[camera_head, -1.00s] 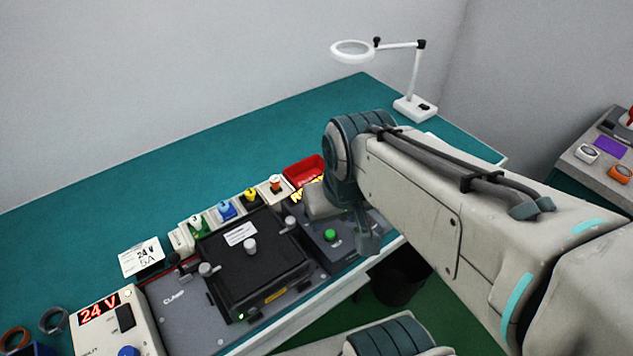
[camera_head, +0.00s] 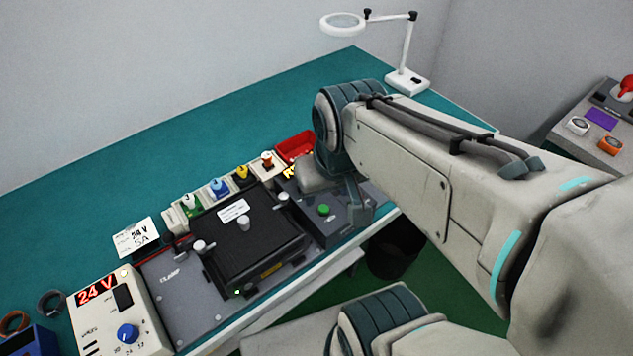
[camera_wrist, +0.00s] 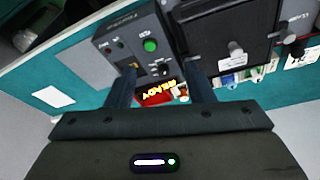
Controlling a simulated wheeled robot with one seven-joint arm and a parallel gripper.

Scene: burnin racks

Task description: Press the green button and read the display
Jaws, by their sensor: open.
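The round green button (camera_head: 323,209) sits on top of a dark grey control box (camera_head: 336,229) at the right end of the fixture. It also shows in the wrist view (camera_wrist: 150,46), unobstructed, near the top. My gripper (camera_wrist: 162,67) is open, its two fingers spread with nothing between them. The button appears beyond the fingertips and between their lines; I see no contact. In the head view, one finger shows beside the box and my arm hides the rest.
A black clamp fixture (camera_head: 250,250) stands left of the box. A power supply (camera_head: 118,310) reads 24 V. Coloured connectors and a red tray (camera_head: 296,147) line the back. A magnifier lamp (camera_head: 407,80) stands far right. The teal table (camera_head: 120,170) is clear behind.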

